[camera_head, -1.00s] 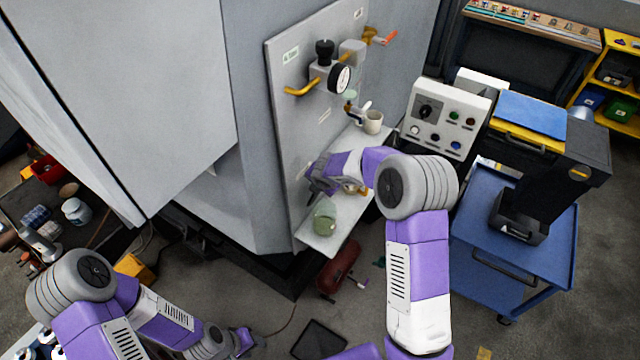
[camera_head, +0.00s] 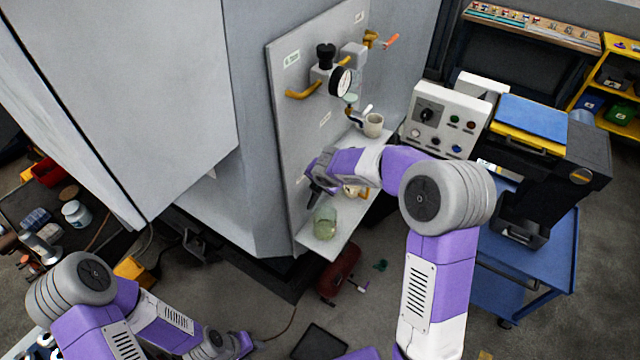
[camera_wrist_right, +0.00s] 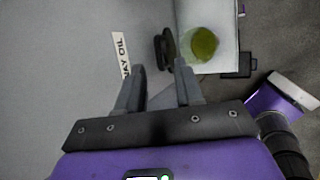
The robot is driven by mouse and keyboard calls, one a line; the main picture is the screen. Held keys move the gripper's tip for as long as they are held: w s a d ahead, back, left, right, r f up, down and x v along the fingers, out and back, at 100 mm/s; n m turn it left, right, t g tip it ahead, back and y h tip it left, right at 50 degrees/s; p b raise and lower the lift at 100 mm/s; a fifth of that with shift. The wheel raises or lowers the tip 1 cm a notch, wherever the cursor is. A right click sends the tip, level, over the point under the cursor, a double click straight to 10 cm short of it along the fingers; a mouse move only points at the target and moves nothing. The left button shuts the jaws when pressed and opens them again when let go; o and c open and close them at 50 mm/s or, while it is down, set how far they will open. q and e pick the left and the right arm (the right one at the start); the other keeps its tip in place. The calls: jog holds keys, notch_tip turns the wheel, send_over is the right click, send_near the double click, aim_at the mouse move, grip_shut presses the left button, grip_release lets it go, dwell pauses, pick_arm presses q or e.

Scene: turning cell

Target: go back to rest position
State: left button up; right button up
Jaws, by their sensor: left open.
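My right gripper (camera_head: 313,187) is beside the grey machine panel, above a small pale shelf (camera_head: 341,243). In the right wrist view its two fingers (camera_wrist_right: 159,78) stand apart with nothing seen between them. A greenish glass jar (camera_head: 325,222) stands on the shelf just below the gripper. From above in the right wrist view, the jar (camera_wrist_right: 204,43) shows yellow-green contents, apart from the fingers. My left gripper (camera_head: 242,345) is low, near the bottom edge of the head view, open and small in the picture; I see nothing held in it.
The panel (camera_head: 290,130) carries a gauge (camera_head: 340,81), a yellow lever and a valve. A pale mug (camera_head: 373,125) stands at the shelf's far end. A blue cart (camera_head: 555,255) and a white control box (camera_head: 446,117) are at the right. A red cylinder (camera_head: 338,272) lies below the shelf.

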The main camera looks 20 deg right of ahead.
jog(key=shift+s+r, duration=0.15)
jog(key=shift+r, duration=0.15)
jog(key=s+a+f+m+g+y+b, duration=0.1)
jog(key=s+a+f+m+b, duration=0.3)
jog(key=f, duration=0.5)
jog(key=s+a+f+m+g+y+b, duration=0.1)
jog(key=s+a+f+m+g+y, duration=0.1)
jog(key=s+f+m, duration=0.45)
jog(key=s+a+f+m+g+y+b, duration=0.1)
jog(key=s+a+f+m+b, duration=0.15)
jog(key=f, duration=0.75)
jog(key=s+a+f+m+g+y+b, duration=0.1)
jog(key=s+f+m+b, duration=0.6)
jog(key=s+f+m, duration=0.7)
jog(key=s+a+f, duration=0.1)
jog(key=s, duration=0.2)
jog(key=shift+s+a+m+g, duration=0.15)
jog(key=shift+a+m+g, duration=0.05)
jog(key=shift+m+g, duration=0.2)
